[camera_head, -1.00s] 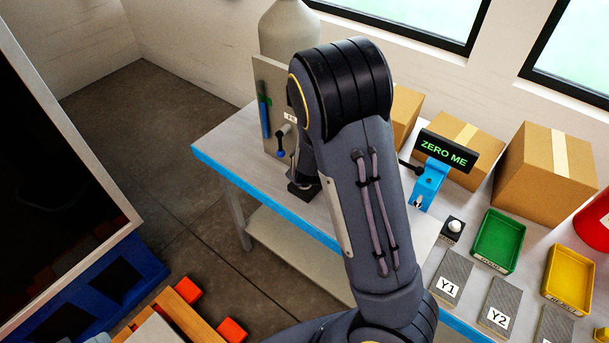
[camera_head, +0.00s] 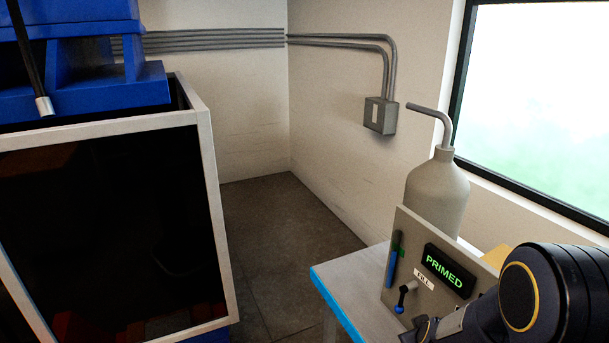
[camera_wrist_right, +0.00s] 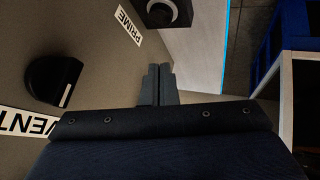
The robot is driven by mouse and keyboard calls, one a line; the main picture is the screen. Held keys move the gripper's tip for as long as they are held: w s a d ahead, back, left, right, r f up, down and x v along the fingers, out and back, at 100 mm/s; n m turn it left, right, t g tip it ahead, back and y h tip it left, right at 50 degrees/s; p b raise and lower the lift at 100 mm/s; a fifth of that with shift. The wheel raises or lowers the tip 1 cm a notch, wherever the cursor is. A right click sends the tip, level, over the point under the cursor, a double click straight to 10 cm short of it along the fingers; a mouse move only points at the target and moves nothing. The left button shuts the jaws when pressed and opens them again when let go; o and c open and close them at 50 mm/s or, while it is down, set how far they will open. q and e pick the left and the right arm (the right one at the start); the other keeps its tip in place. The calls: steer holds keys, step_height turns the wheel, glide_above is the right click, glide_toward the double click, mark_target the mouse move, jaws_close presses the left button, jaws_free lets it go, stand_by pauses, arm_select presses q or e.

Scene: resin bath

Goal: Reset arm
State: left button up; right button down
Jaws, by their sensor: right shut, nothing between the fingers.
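My right arm (camera_head: 545,300) comes in at the lower right of the head view, in front of the lower part of an upright panel (camera_head: 408,240). The panel has a lit display (camera_head: 450,270) reading "PRIMED", a "FILL" label (camera_head: 424,276) and a small blue-tipped lever (camera_head: 402,299). In the right wrist view my right gripper (camera_wrist_right: 159,72) is shut with its fingers together and empty, over the beige panel face. A black knob (camera_wrist_right: 52,80) by a "VENT" label lies to its left. A "PRIME" label (camera_wrist_right: 130,25) and a round dark knob (camera_wrist_right: 168,10) are above. My left gripper is not in view.
A grey bottle (camera_head: 438,190) with a bent spout stands behind the panel on the blue-edged table (camera_head: 345,280).

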steer(key=s+a+r+m+y+b, duration=0.1)
steer(key=s+a+r+m+y, duration=0.2)
steer(key=s+a+r+y, duration=0.55)
steer(key=s+r+m+g+h, duration=0.1)
steer(key=s+r+g+h, duration=0.1)
steer(key=s, duration=1.5)
steer(key=shift+s+a+r+b, duration=0.25)
steer(key=shift+r+b, duration=0.2)
steer(key=shift+r, duration=0.4)
steer(key=shift+h, duration=0.25)
